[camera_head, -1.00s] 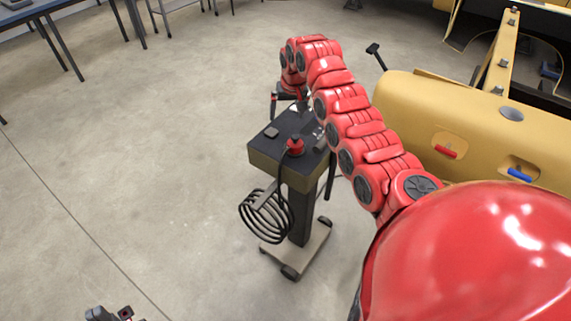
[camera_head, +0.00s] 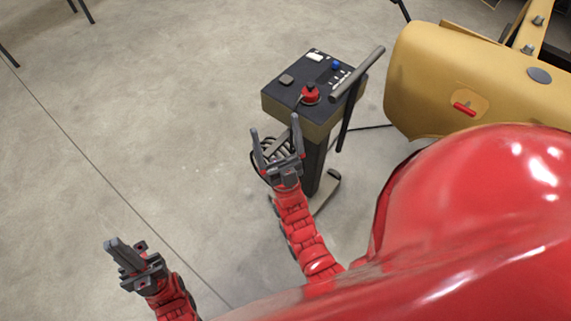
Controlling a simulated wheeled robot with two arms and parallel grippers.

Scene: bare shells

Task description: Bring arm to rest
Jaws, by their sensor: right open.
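My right arm is drawn in, and its red links rise from the lower middle. My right gripper (camera_head: 275,123) is open and empty, its two grey fingers spread and pointing up the picture. It shows in front of the control pedestal's post and coiled cable, left of and below the pedestal's top; its exact distance from the pedestal is hard to judge. My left gripper (camera_head: 116,249) is at the lower left, with open floor behind it. I see it side-on, its fingers overlapping, and nothing shows in it.
The control pedestal (camera_head: 285,106) carries a red knob (camera_head: 310,93), a blue button (camera_head: 336,65) and a grey bar (camera_head: 357,74). A yellow machine (camera_head: 430,70) with a red handle (camera_head: 464,109) stands at right. The concrete floor (camera_head: 140,120) at left is clear.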

